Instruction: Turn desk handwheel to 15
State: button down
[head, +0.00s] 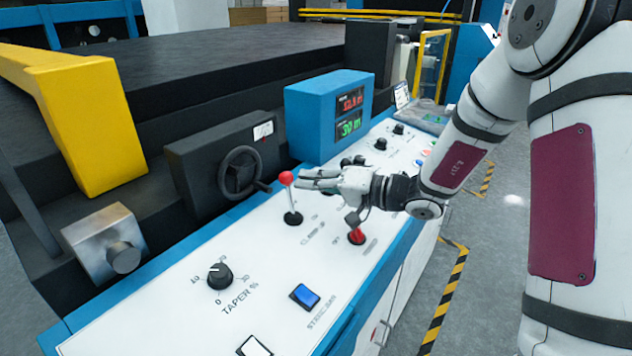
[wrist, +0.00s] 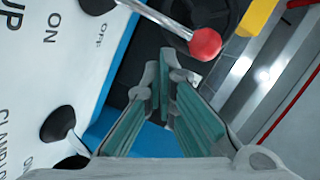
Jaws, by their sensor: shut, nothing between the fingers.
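The black handwheel (head: 240,172) is mounted on a dark box behind the white desk panel, with a small crank handle at its lower right. Part of a dark round shape that looks like the wheel shows at the top of the wrist view (wrist: 229,14). My gripper (head: 303,181) is shut and empty over the panel, to the right of the wheel and apart from it. Its fingers also show in the wrist view (wrist: 166,75). The blue display box (head: 315,118) shows red digits above green ones, too small to read surely.
A red-ball lever (head: 287,178) stands between my fingertips and the handwheel, and its ball is close to my fingers in the wrist view (wrist: 205,44). A red knob (head: 356,236) sits below my gripper. A taper dial (head: 220,276) and blue button (head: 305,296) are nearer.

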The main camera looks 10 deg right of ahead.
aim_at(249, 177)
jog(key=x, duration=0.6)
jog(key=shift+a, duration=0.1)
jog(key=shift+s+a+f+m+b, duration=0.1)
jog(key=shift+f+m+b, duration=0.35)
jog(key=shift+f+m, duration=0.15)
jog(key=m, duration=0.2)
jog(key=y, duration=0.1)
jog(key=shift+s+a+f+m, duration=0.25)
jog(key=shift+f+m, duration=0.05)
jog(key=shift+m, duration=0.1)
jog(key=shift+d, duration=0.15)
